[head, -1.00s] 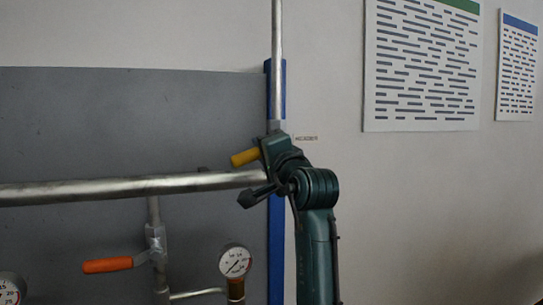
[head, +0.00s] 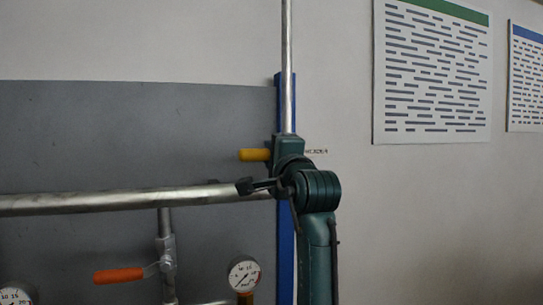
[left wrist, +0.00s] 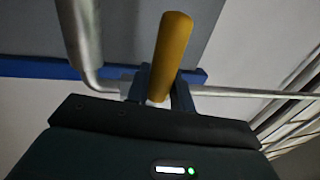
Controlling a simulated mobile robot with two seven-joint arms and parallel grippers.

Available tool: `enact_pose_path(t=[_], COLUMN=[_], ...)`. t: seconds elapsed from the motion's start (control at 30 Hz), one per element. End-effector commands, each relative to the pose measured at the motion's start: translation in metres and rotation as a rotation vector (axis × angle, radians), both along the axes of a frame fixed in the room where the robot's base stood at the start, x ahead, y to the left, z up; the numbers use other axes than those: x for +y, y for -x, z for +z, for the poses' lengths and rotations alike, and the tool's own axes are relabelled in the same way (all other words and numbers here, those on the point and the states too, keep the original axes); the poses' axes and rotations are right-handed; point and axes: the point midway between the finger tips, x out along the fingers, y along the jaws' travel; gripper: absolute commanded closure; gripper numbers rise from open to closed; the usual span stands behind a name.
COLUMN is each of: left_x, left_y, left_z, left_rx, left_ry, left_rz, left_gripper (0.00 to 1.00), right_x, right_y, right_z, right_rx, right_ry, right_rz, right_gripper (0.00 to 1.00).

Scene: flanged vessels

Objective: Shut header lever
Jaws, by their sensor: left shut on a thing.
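The header lever has a yellow handle (head: 254,155) that points left and lies about level in the head view, just above the horizontal pipe. It also shows in the left wrist view (left wrist: 173,42), reaching up from between the fingers. My left gripper (head: 280,150) is at the lever's right end, by the upright pipe. In the left wrist view its two dark fingers (left wrist: 160,86) are shut on the lever near its base. The valve body is mostly hidden behind my gripper and wrist. My right gripper is not in view.
A thick horizontal pipe (head: 120,201) runs just below the lever, and a vertical pipe (head: 287,70) rises above my gripper. An orange lever (head: 118,275) and a pressure gauge (head: 244,273) are lower down. A blue post (head: 286,265) edges the grey panel (head: 120,135).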

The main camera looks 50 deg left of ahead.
Motion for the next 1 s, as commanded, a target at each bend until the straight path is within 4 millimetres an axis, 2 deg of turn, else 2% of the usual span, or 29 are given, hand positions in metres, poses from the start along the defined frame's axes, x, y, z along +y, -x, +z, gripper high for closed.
enact_pose_path(t=[0.1, 0.13, 0.37, 0.6, 0.73, 0.87, 1.0], left_x=[-0.001, -0.001, 0.0, -0.001, -0.009, -0.03, -0.06], left_y=[0.0, 0.0, 0.0, 0.0, 0.004, 0.012, 0.024], left_z=[0.003, 0.003, 0.002, 0.001, -0.002, -0.009, -0.016], left_rx=[-0.001, -0.001, -0.001, -0.001, -0.003, -0.004, -0.003], left_ry=[-0.008, -0.008, -0.005, -0.003, -0.004, -0.004, -0.003], left_rz=[-0.001, -0.001, 0.0, 0.0, 0.0, -0.004, -0.006], left_gripper=[1.0, 0.75, 0.57, 0.57, 0.57, 0.57, 0.57], right_x=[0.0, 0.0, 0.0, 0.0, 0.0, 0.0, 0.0], right_y=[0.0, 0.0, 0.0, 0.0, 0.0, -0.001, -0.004], right_z=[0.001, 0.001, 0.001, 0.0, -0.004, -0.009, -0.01], right_rx=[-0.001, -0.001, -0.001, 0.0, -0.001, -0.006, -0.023], right_ry=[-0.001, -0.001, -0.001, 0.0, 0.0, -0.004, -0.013], right_rz=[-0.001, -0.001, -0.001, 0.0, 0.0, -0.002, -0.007], right_gripper=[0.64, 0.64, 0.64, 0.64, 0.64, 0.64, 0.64])
